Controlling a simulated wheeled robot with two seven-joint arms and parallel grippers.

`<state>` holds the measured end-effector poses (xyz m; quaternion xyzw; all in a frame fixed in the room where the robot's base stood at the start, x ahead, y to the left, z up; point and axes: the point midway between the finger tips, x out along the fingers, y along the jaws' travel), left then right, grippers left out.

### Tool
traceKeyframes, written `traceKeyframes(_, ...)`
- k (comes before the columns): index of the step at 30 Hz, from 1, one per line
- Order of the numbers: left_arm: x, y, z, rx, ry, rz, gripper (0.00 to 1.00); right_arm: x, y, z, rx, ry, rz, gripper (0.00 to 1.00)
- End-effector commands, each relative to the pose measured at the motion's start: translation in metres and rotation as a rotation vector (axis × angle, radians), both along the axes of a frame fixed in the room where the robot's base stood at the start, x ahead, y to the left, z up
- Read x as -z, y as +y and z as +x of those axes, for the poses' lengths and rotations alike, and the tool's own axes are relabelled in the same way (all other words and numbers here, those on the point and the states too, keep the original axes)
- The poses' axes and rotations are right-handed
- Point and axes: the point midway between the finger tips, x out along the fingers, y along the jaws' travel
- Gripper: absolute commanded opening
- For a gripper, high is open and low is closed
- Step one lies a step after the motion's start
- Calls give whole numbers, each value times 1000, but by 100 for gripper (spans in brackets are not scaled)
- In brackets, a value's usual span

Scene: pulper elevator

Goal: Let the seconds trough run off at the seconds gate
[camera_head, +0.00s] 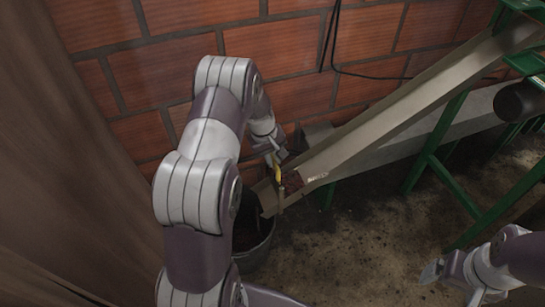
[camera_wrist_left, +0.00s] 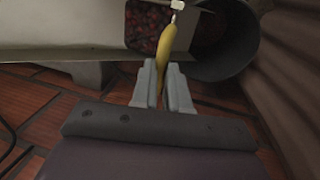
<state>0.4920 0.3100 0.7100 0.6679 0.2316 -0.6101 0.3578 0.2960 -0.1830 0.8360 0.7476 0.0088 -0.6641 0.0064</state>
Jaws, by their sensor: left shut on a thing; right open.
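The seconds trough (camera_head: 400,105) slopes down from the upper right to a short lip (camera_head: 267,198) at its low end. Its wall also shows in the left wrist view (camera_wrist_left: 65,53). Dark red cherries (camera_head: 292,183) lie at its low end; in the left wrist view, cherries (camera_wrist_left: 142,38) show on both sides of the handle. The seconds gate's yellow handle (camera_head: 277,173) stands across the trough there. My left gripper (camera_wrist_left: 165,75) is shut on this handle (camera_wrist_left: 166,45). The gate plate is mostly hidden. My right gripper (camera_head: 432,271) is open and empty, low at the right.
A dark bucket (camera_head: 256,252) stands under the lip, partly hidden by my left arm; its inside shows in the left wrist view (camera_wrist_left: 235,62). Green frame legs (camera_head: 433,150) stand at the right. A brick wall (camera_head: 175,75) is behind. The floor (camera_head: 345,245) between is clear.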

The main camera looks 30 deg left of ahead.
Motion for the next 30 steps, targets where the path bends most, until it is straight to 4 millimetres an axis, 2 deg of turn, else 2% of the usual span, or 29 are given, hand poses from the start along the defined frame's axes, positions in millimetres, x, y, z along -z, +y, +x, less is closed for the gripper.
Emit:
traceKeyframes(2, 1, 0, 0, 0, 0, 0, 0, 1, 0, 0, 0, 0, 0, 89)
traceKeyframes(3, 1, 0, 0, 0, 0, 0, 27, 1, 0, 0, 0, 0, 0, 89)
traceKeyframes(4, 1, 0, 0, 0, 0, 0, 37, 1, 0, 0, 0, 0, 0, 89)
traceKeyframes(5, 1, 0, 0, 0, 0, 0, 40, 1, 0, 0, 0, 0, 0, 89)
traceKeyframes(14, -2, 1, 0, 0, -1, 1, 40, 0, 0, 0, 0, 0, 0, 89)
traceKeyframes(17, -18, 3, -2, 0, -4, 2, 40, -4, 0, 0, 0, 0, 0, 89)
traceKeyframes(24, -83, 11, -12, -1, -3, 2, 40, -14, 0, 0, 0, 0, 0, 89)
traceKeyframes(30, -116, 15, -18, 1, -1, 1, 40, -17, 0, 0, 0, 0, 0, 89)
